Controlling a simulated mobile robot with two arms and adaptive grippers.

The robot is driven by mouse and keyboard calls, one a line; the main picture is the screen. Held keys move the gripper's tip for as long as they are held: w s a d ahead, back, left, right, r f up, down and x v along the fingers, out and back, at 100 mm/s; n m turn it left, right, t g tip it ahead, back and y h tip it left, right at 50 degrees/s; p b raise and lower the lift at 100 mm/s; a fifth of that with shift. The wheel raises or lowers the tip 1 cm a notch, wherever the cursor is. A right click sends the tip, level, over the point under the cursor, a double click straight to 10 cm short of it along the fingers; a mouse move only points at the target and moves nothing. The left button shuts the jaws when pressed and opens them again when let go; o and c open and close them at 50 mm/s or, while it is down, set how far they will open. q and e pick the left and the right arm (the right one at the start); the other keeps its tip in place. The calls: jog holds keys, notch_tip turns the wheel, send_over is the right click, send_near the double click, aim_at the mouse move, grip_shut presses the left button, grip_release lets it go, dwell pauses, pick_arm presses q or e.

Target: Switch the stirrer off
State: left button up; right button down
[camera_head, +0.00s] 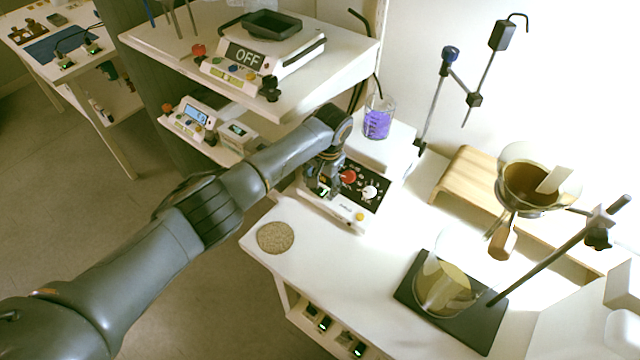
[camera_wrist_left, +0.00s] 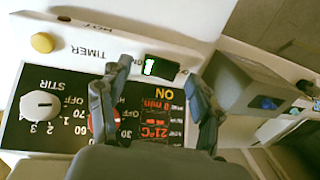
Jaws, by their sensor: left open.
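The stirrer (camera_head: 333,208) is a white hotplate unit with a black front panel on the bench. Its panel carries a red knob (camera_head: 348,176), a white STIR knob (camera_head: 370,192) and a yellow button (camera_head: 360,216). In the left wrist view the panel appears upside down, with the STIR knob (camera_wrist_left: 40,105) at left and a lit display reading ON. A black switch (camera_wrist_left: 162,67) with a green light lies between the fingers' far ends. My left gripper (camera_head: 322,186) is open in front of the panel; its left finger partly hides the red knob (camera_wrist_left: 116,117). Contact cannot be told.
A beaker of purple liquid (camera_head: 378,122) stands on the stirrer's plate. A scale-like device reading OFF (camera_head: 262,55) sits on the upper shelf at left. A round cork mat (camera_head: 275,238) lies on the bench. A glass vessel (camera_head: 443,285) stands at front right.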

pick_arm(q)
jog(key=shift+f, duration=0.3)
